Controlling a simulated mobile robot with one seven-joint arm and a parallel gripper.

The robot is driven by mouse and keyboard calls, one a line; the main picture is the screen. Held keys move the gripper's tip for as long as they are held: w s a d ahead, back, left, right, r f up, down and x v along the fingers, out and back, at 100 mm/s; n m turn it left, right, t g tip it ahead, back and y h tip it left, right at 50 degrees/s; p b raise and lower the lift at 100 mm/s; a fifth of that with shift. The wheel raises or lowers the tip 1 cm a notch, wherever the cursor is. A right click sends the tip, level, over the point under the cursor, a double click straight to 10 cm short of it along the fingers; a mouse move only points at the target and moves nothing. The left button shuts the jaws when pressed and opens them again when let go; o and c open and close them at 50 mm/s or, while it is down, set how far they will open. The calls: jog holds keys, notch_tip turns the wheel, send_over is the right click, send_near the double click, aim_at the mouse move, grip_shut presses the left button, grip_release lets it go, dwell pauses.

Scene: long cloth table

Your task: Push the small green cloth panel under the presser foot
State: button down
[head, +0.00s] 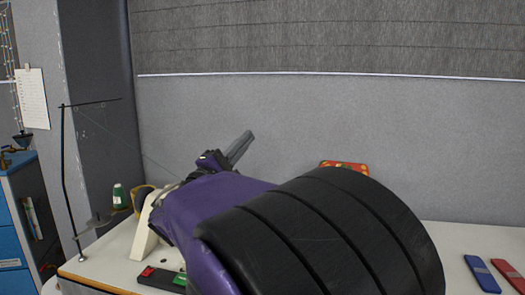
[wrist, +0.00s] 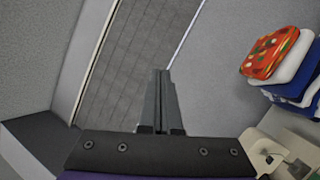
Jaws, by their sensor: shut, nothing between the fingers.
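My gripper (head: 240,146) is raised above the table in the head view, with its fingers pointing up and to the right. In the wrist view its two dark fingers (wrist: 161,75) lie together, shut, with nothing between them. A cream part of the sewing machine (head: 146,232) shows at the left beside my purple arm; the rest is hidden behind the arm. I cannot make out the small green cloth panel or the presser foot in either view. A cream shape, perhaps part of the machine, shows at the lower right of the wrist view (wrist: 264,150).
A patterned red cloth (wrist: 270,52) tops a folded stack. A thread stand (head: 66,180) and green spool (head: 118,196) stand at left. A red-and-green switch box (head: 162,279) is at the front edge. Blue (head: 482,273) and red (head: 508,274) flat items lie right. A grey partition (head: 300,120) stands behind.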

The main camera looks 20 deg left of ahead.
jog(key=s+d+r+b, duration=0.1)
jog(key=s, duration=0.9)
jog(key=shift+d+m, duration=0.3)
jog(key=shift+d, duration=0.05)
jog(key=shift+r, duration=0.1)
